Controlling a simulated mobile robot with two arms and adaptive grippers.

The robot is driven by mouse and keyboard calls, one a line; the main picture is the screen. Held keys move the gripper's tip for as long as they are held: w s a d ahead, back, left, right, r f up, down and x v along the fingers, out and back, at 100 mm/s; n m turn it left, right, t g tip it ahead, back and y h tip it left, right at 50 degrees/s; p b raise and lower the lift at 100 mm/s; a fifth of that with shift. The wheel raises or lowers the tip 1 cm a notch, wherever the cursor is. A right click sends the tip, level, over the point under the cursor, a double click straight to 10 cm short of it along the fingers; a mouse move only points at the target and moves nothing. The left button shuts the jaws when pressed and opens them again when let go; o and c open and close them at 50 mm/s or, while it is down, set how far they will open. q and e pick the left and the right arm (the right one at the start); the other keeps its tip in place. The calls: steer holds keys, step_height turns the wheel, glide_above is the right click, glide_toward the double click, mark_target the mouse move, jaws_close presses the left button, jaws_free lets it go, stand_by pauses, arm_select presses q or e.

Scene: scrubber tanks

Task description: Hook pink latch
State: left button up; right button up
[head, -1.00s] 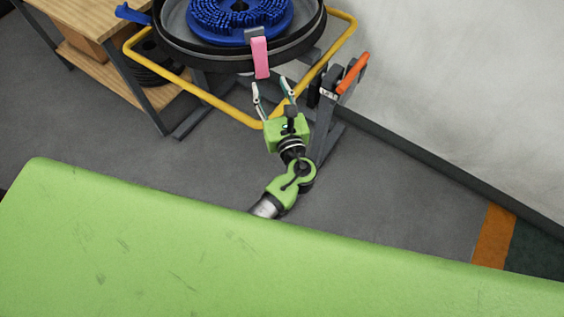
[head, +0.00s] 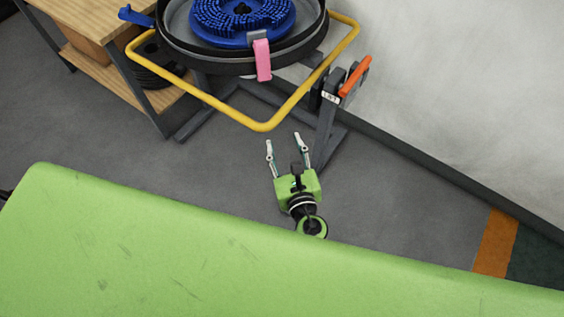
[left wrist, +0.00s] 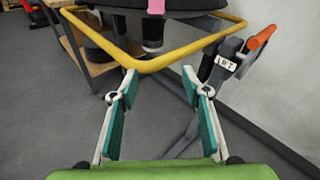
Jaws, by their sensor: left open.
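The pink latch (head: 262,60) hangs from the front rim of the round black tank (head: 225,62) in the head view. Its lower end shows at the top of the left wrist view (left wrist: 156,6). I cannot tell whether it is hooked. My left gripper (head: 283,142) is open and empty. It is below and apart from the latch, on the near side of the yellow tube frame (head: 262,126). Its two fingers (left wrist: 162,90) are spread in the left wrist view, with nothing between them. My right gripper is not in view.
A grey post with an orange lever (head: 355,76) stands right of the tank, near the pale wall (head: 460,90). A blue brush disc (head: 242,18) lies in the tank. A wooden shelf unit (head: 100,30) stands left. Open floor (head: 130,150) lies in front.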

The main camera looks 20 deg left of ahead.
arm_select(q)
step_height(320, 180, down, 8)
steer(key=s+n+g+h, duration=0.1)
steer(key=shift+s+a+r+g+p, duration=0.2)
steer(key=shift+s+r+g+p, duration=0.05)
steer(key=shift+s+g+p, duration=0.05)
stand_by(0.4)
steer(key=s+a+f+n+g+h, duration=0.1)
steer(key=s+f+n+g, duration=0.15)
steer(key=s+f, duration=0.4)
steer(key=s+a+f+n+g+h, duration=0.1)
steer(key=s+a+f+n+g, duration=0.15)
steer(key=f, duration=0.65)
steer(key=s+a+f+n+g+h, duration=0.1)
steer(key=s+f+n+g+h, duration=0.15)
steer(key=s+f, duration=0.45)
steer(key=s+a+f+n+g, duration=0.2)
steer(key=s+a+f+n, duration=0.2)
steer(key=s+n, duration=0.5)
steer(key=s+a+f+n+g+h, duration=0.1)
steer(key=s+a+f+n, duration=0.3)
steer(key=s+f+n, duration=0.5)
steer(key=s, duration=0.3)
steer(key=shift+s+a+g, duration=0.15)
steer(key=shift+a+g, duration=0.05)
steer(key=shift+g, duration=0.15)
steer(key=shift+a+f+n+h, duration=0.1)
steer(key=shift+n+h, duration=0.15)
